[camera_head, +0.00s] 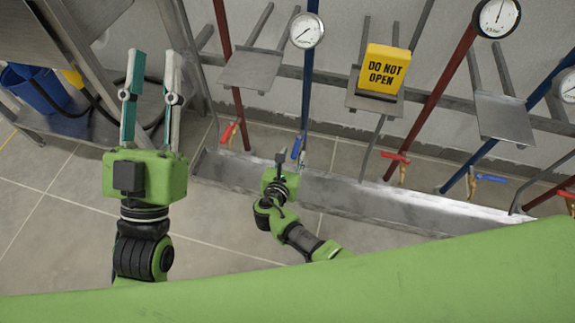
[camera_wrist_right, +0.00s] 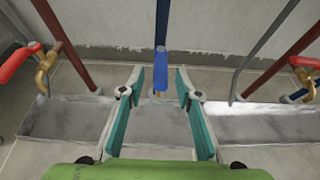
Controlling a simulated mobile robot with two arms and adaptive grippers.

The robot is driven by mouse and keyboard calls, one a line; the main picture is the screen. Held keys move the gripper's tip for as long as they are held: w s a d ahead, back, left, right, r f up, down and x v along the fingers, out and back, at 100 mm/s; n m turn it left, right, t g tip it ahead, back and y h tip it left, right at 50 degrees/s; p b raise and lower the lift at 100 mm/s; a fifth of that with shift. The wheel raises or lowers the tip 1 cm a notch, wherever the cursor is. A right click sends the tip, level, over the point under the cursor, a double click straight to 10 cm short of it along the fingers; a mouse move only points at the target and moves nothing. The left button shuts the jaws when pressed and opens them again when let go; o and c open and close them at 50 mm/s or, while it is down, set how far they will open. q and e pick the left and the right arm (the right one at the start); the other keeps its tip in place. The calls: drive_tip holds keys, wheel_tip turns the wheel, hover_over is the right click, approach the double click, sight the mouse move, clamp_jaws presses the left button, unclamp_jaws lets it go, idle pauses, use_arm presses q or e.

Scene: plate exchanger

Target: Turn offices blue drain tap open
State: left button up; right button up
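A blue tap handle (camera_head: 296,147) sits at the foot of a blue pipe (camera_head: 308,75) in the head view. In the right wrist view the blue handle (camera_wrist_right: 160,78) appears between my open fingertips (camera_wrist_right: 159,84), with no clear contact. It looks roughly in line with its pipe (camera_wrist_right: 161,22). My right gripper (camera_head: 298,163) is just in front of this tap in the head view, its fingers hard to make out. My left gripper (camera_head: 152,75) is open and empty at the left, away from the taps. A second blue tap handle (camera_head: 490,178) is further right. No office label is readable.
Red taps stand on both sides, at the left (camera_head: 229,133) and right (camera_head: 396,157). A grey metal channel (camera_head: 350,198) runs along the floor below the pipes. A yellow "DO NOT OPEN" sign (camera_head: 384,68) hangs on a plate. A blue bucket (camera_head: 38,90) is at far left.

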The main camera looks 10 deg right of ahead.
drive_tip(key=v, duration=1.1)
drive_tip(key=shift+s, duration=0.15)
